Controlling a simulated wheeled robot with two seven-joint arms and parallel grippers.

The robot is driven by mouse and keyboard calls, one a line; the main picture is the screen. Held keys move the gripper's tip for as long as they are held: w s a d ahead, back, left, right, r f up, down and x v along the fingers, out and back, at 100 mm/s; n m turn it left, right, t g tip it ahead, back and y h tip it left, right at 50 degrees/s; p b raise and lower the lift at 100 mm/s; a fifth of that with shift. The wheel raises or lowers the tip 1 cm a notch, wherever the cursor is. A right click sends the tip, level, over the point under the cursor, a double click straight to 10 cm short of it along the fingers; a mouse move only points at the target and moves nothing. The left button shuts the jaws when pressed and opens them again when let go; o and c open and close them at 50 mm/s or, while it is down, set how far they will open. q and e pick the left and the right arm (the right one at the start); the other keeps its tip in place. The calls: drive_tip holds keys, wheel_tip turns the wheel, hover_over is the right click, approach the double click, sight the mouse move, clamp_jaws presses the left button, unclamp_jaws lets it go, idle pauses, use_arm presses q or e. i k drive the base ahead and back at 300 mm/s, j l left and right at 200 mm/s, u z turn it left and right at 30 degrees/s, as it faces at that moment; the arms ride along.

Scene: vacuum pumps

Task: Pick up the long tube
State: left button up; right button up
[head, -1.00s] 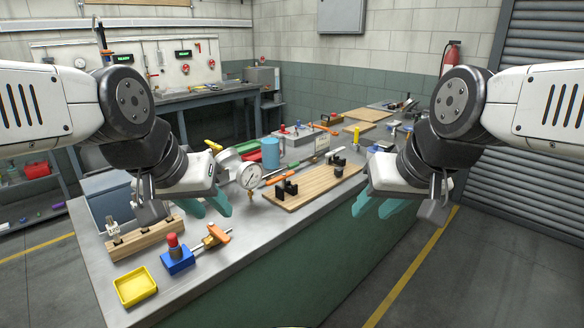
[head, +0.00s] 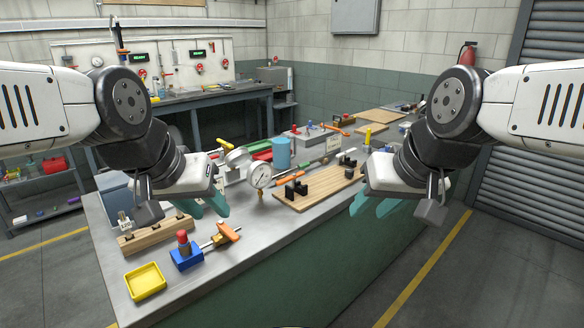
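I cannot pick out a long tube with certainty among the small parts on the bench. A pressure gauge (head: 261,176) with a white dial stands on the bench beside my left gripper, with metal pipework behind it. My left gripper (head: 206,207) is above the bench's left part, with its teal fingers apart and nothing seen between them. My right gripper (head: 374,205) is above the bench's right front edge, its teal fingers also apart and empty. The white gripper bodies hide parts of the bench.
The grey workbench (head: 250,228) carries a yellow tray (head: 146,281), a blue block with a red top (head: 186,254), an orange-handled valve (head: 227,233), a wooden rack (head: 155,234), a wooden board (head: 315,190) and a blue cylinder (head: 281,153). A second bench (head: 215,97) stands behind. Floor is clear at right.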

sight(307, 164)
drive_tip(key=i+l+u, duration=0.15)
drive_tip(key=u, duration=0.35)
drive_tip(key=i+l+u, duration=0.1)
drive_tip(key=u, duration=0.4)
drive_tip(key=i+l+u, duration=0.15)
drive_tip(key=l, duration=0.35)
drive_tip(key=i+l+u, duration=0.2)
drive_tip(key=l, duration=0.3)
drive_tip(key=l+u, duration=0.15)
drive_tip(key=l, duration=0.8)
